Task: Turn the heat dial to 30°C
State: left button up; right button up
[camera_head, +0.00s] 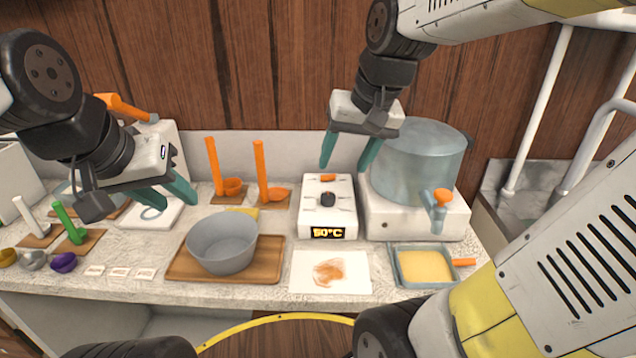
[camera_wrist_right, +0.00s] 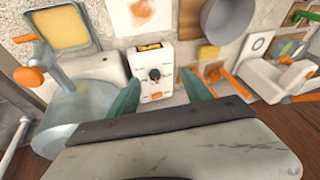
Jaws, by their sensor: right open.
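The heat control box (camera_head: 317,221) is white and stands on the counter left of the big pot. Its dark dial (camera_head: 327,199) is on the top face, and its display (camera_head: 327,232) seems to read 50°C or 90°C. My right gripper (camera_head: 346,166) is open and empty above the back of the box. In the right wrist view the dial (camera_wrist_right: 153,74) shows between the open green fingers (camera_wrist_right: 160,98), apart from them. My left gripper (camera_head: 178,203) is open at the left, over a white board, away from the box.
A steel pot with an orange-handled tap (camera_head: 415,165) stands right of the box. A grey bowl (camera_head: 222,243) on a wooden board, a stained white sheet (camera_head: 330,272) and a tray of yellow stuff (camera_head: 397,272) are in front. Orange-handled tools (camera_head: 259,170) stand left.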

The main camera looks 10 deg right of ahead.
jog(key=w+f+m+g+h, duration=0.15)
jog(key=w+f, duration=0.25)
jog(key=w, duration=0.5)
jog(key=m+g, duration=0.2)
jog(key=g, duration=0.1)
send_over(328, 195)
jog(key=shift+n+t+h, duration=0.25)
jog(key=f, duration=0.5)
jog(key=shift+s+f, duration=0.2)
jog(key=shift+f, duration=0.1)
jog(key=shift+w+f, duration=0.1)
jog(key=shift+f, duration=0.15)
notch_tip(328, 195, down, 8)
jog(key=shift+r, duration=0.2)
jog(key=shift+c, duration=0.5)
grip_shut()
